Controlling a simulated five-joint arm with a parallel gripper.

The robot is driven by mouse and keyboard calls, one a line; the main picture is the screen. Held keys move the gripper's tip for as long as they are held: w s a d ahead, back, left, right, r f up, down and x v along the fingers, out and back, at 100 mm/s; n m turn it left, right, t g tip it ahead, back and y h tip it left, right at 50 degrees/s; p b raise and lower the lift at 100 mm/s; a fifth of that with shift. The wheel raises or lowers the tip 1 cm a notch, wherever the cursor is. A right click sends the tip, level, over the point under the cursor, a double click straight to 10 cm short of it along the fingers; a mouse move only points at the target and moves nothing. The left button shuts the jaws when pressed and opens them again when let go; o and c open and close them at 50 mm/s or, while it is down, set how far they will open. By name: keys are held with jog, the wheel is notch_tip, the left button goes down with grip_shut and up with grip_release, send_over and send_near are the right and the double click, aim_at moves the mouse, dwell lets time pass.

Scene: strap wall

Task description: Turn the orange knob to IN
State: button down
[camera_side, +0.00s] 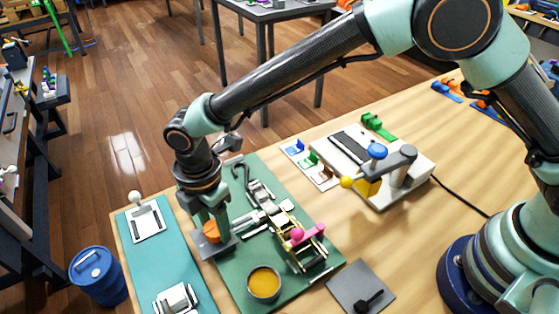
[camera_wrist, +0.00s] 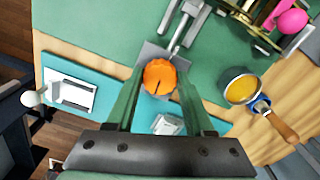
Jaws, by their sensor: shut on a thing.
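The orange knob (camera_side: 211,231) stands on a grey plate at the left side of the green board. In the wrist view the knob (camera_wrist: 160,76) is seen from above, with a dark line running from near its middle to its lower edge. My gripper (camera_side: 211,226) reaches down over it, one finger on either side, shut on the knob. The fingers (camera_wrist: 161,85) also flank it in the wrist view. No IN marking is readable in either view.
A pot of yellow stuff (camera_side: 263,283) and a metal mechanism with pink knobs (camera_side: 300,238) share the green board (camera_side: 236,279). A teal board (camera_side: 181,264) with a white-knobbed lever lies at left. A grey machine (camera_side: 385,160) stands at right.

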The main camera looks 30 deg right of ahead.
aim_at(214, 228)
jog(key=shift+r, duration=0.1)
dwell(0.3)
jog(key=shift+c, duration=1.4)
grip_release()
notch_tip(214, 228, up, 12)
